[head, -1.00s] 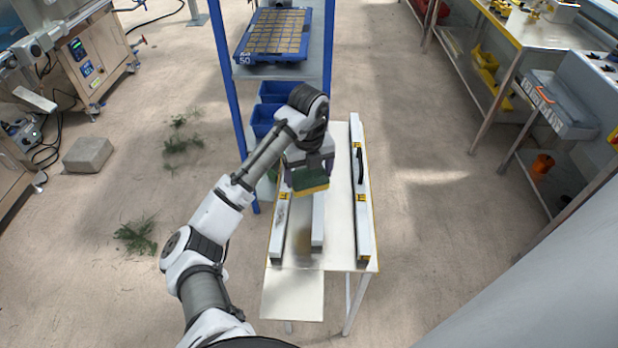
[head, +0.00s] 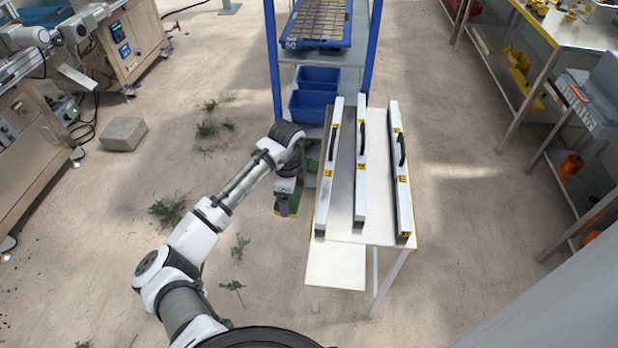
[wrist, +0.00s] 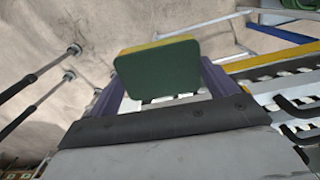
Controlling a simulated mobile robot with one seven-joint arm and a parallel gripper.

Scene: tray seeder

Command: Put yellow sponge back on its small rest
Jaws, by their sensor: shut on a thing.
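My gripper (head: 286,192) is shut on the yellow sponge (head: 282,208), which has a dark green face. In the head view it hangs in the air left of the white table, over the floor. In the wrist view the sponge (wrist: 158,68) sits between the two purple-grey fingers, its green face toward the camera and a yellow edge on top. A small, lower pale shelf (head: 336,268) juts from the table's near end and is bare.
The white table (head: 382,160) carries three long grey bars with black handles and yellow marks (head: 360,165). Behind it stands a blue-framed rack (head: 272,60) with blue bins (head: 318,78). Left of the arm is open floor with weeds and a grey block (head: 123,133).

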